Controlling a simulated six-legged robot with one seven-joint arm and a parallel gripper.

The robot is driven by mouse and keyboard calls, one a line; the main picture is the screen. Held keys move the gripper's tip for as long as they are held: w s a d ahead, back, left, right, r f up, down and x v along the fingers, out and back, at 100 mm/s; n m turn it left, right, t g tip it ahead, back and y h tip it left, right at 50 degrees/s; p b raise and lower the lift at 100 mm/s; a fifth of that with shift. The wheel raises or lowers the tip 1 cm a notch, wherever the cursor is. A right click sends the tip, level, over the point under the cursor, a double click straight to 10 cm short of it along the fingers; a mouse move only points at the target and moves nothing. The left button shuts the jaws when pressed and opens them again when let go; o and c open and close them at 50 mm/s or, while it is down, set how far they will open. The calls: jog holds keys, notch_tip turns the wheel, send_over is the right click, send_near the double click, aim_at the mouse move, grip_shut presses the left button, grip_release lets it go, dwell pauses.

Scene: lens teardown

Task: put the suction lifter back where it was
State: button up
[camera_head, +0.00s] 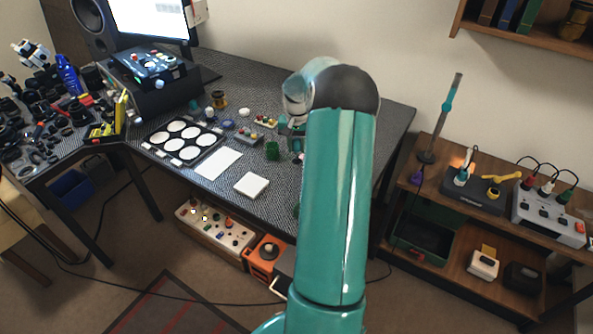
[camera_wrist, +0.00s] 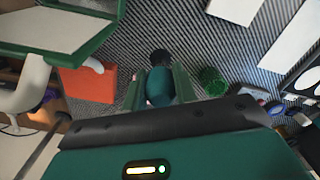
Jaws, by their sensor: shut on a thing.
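In the wrist view my gripper (camera_wrist: 160,90) is shut on the suction lifter (camera_wrist: 160,86), a dark teal rounded bulb with a black end. Its black end points away from my wrist, over the dark patterned desk top; I cannot tell whether it touches the desk. In the head view my arm hides most of my gripper and the lifter. A green cup (camera_wrist: 212,80) stands just right of the fingers in the wrist view; it also shows in the head view (camera_head: 272,150), left of my arm.
The patterned desk (camera_head: 225,195) holds a black tray of white discs (camera_head: 151,138), a white sheet (camera_head: 219,163) and a white block (camera_head: 252,184). In the wrist view an orange-red thing (camera_wrist: 88,84) and a green-framed box (camera_wrist: 98,45) lie left of the fingers.

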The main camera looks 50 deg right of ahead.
aim_at(297, 161)
notch_tip(297, 161, down, 8)
jog(key=shift+r, duration=0.1)
dwell(0.4)
jog(key=o, duration=0.9)
jog(key=shift+f, duration=0.2)
